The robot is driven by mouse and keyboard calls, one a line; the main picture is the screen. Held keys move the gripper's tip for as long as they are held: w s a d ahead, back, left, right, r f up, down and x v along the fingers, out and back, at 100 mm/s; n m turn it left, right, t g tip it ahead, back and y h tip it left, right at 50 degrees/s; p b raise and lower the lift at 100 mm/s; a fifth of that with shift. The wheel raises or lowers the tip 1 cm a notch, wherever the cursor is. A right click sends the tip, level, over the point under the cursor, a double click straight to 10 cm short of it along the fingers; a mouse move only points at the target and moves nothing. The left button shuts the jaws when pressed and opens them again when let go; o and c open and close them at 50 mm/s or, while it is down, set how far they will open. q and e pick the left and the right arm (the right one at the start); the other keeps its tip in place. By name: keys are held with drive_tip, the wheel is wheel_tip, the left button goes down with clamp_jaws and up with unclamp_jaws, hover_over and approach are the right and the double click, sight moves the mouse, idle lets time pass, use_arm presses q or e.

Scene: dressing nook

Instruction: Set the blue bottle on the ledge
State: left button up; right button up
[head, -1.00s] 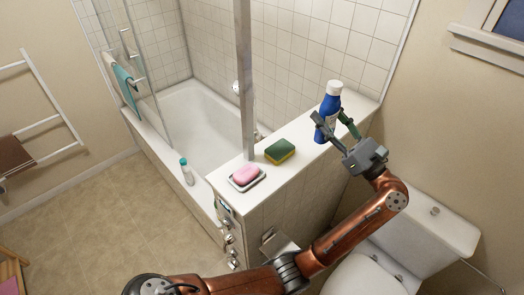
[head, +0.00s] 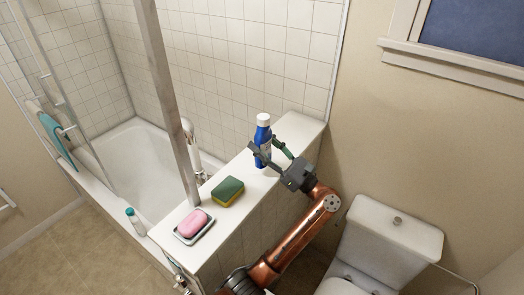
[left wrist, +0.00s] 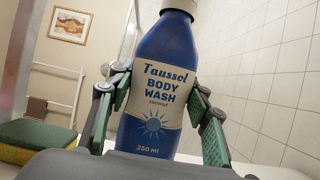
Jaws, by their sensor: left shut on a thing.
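The blue bottle (head: 262,143) has a white cap and stands upright over the far part of the white ledge (head: 297,128). Its base appears at the ledge top, but I cannot tell for certain whether it touches. My left gripper (head: 266,147) is shut on the bottle, with a finger on each side. In the left wrist view the bottle (left wrist: 160,85) fills the middle, its "Body Wash" label facing the camera; its foot is hidden behind the gripper body. My right gripper is not in view.
A green and yellow sponge (head: 228,191) and a pink soap (head: 192,223) on a dish lie nearer on the ledge. A metal post (head: 168,90) rises beside the ledge. A teal-capped bottle (head: 136,220) stands on the bathtub (head: 120,165) rim. A toilet (head: 390,240) is at right.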

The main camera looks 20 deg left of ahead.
use_arm(q)
drive_tip(key=f, duration=0.1)
drive_tip(key=w+f, duration=0.1)
drive_tip(key=f, duration=0.2)
drive_tip(key=shift+w+a+f, duration=0.15)
drive_tip(key=shift+a, duration=0.15)
drive_tip(key=shift+s+d, duration=0.1)
drive_tip(key=shift+s, duration=0.2)
drive_tip(key=shift+w+b, duration=0.2)
drive_tip(key=shift+b, duration=0.15)
drive_tip(key=o, duration=1.4)
drive_tip(key=shift+s+f, duration=0.1)
drive_tip(key=shift+c, duration=0.2)
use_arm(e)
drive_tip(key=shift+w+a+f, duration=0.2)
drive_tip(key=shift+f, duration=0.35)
use_arm(q)
drive_tip(key=shift+r, duration=0.25)
drive_tip(key=b+v, duration=0.2)
drive_tip(key=v, duration=1)
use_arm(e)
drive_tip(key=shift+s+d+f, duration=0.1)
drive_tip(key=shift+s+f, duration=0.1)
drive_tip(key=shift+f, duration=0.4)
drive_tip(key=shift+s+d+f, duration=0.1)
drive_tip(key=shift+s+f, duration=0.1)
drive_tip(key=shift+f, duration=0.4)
use_arm(q)
drive_tip(key=shift+f, duration=0.15)
